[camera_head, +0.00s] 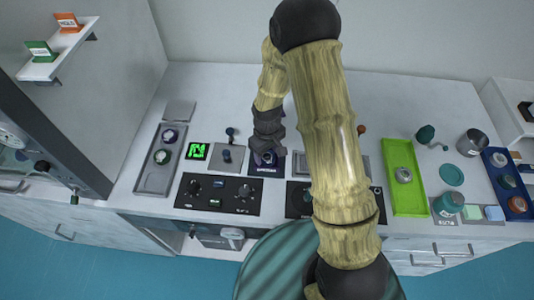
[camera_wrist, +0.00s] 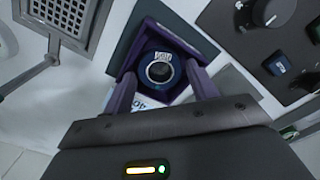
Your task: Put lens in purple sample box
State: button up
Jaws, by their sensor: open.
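The purple sample box (camera_wrist: 190,38) is below my gripper in the wrist view. In the head view the box (camera_head: 268,160) shows at mid-table, partly hidden by my arm. A round dark-blue lens (camera_wrist: 160,68) with a small label sits inside the box. My gripper (camera_wrist: 160,74) is open, with one purple-looking finger on each side of the lens. I cannot tell whether the fingers touch the lens or the box walls. In the head view my gripper (camera_head: 267,145) is over the box and its fingertips are hard to make out.
Black control panels (camera_head: 218,194) lie in front of the box. A grey tray (camera_head: 155,180) with round parts is at left. A green tray (camera_head: 408,203) holding a round part is at right. A cabinet (camera_head: 60,110) stands at far left. My arm hides much of the table centre.

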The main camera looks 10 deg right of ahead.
aim_at(267, 157)
notch_tip(267, 157, up, 11)
jog(key=b, duration=0.1)
dwell(0.3)
dwell(0.4)
jog(key=s+d+r+m+t, duration=0.2)
jog(key=s+d+r+m, duration=0.4)
jog(key=s+d, duration=0.3)
jog(key=s+m, duration=0.1)
jog(key=s, duration=0.2)
jog(key=shift+s+d+r+t, duration=0.2)
jog(key=shift+d+t, duration=0.1)
